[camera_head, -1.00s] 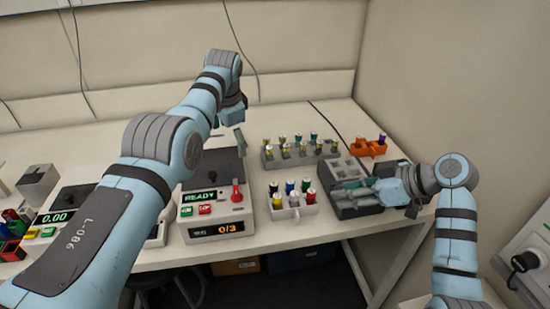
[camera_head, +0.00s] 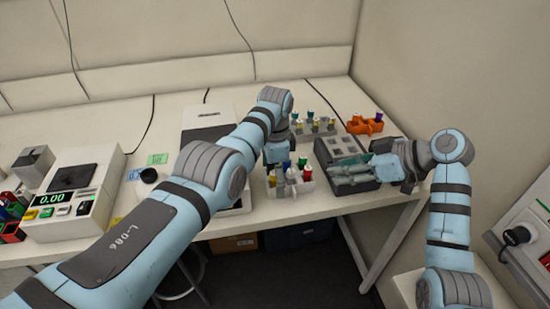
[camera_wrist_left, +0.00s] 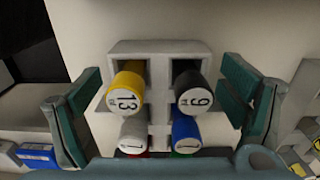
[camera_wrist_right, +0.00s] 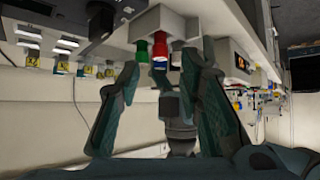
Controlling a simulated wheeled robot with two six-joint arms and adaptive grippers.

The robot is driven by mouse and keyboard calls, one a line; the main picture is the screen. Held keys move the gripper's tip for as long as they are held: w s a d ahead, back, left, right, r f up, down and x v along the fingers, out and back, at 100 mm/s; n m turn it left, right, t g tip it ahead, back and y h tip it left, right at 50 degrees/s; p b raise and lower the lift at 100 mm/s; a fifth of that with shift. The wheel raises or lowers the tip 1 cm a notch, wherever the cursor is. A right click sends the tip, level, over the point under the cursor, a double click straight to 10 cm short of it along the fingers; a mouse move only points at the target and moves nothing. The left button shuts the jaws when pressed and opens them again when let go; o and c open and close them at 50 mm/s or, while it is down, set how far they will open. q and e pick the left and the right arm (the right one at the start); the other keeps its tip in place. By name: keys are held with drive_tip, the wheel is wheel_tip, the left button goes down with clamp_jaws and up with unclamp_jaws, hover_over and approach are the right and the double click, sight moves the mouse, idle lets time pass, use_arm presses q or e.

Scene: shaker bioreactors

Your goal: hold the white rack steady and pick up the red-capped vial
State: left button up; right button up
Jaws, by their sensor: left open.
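The white rack (camera_head: 303,188) stands near the table's front edge with several vials in it. The red-capped vial (camera_head: 307,174) sits at its right side; the red cap (camera_wrist_right: 161,50) also shows in the right wrist view beside a green cap (camera_wrist_right: 142,50). My left gripper (camera_wrist_left: 155,98) is open above the rack, its fingers apart on either side. Yellow (camera_wrist_left: 126,92) and black (camera_wrist_left: 192,90) caps lie between them. My right gripper (camera_wrist_right: 163,85) is open and sideways over the dark grey box, fingertips towards the red-capped vial, apart from it.
The dark grey box (camera_head: 337,149) stands right of the rack, under my right gripper. A grey rack (camera_head: 323,130) of vials and an orange rack (camera_head: 366,125) stand behind. A scale (camera_head: 75,190) is at left. My left arm hides much of the middle of the table.

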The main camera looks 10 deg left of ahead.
use_arm(q)
drive_tip(key=shift+f, duration=0.5)
drive_tip(key=c, duration=1.2)
drive_tip(key=shift+c, duration=0.5)
use_arm(e)
drive_tip(key=shift+o, duration=1.2)
use_arm(q)
drive_tip(key=shift+a, duration=0.1)
use_arm(e)
drive_tip(key=m+t+y, duration=0.2)
drive_tip(key=t+y, duration=0.3)
drive_tip(key=y, duration=0.1)
approach(314, 182)
wheel_tip(314, 182, up, 3)
drive_tip(key=d, duration=0.1)
use_arm(q)
drive_tip(key=shift+d+r, duration=0.1)
drive_tip(key=shift+d, duration=0.1)
drive_tip(key=shift+a, duration=0.15)
use_arm(e)
drive_tip(key=shift+t, duration=0.4)
drive_tip(key=x, duration=1)
drive_tip(key=shift+s+a+f, duration=0.2)
drive_tip(key=shift+a+f, duration=0.1)
drive_tip(key=shift+a, duration=0.3)
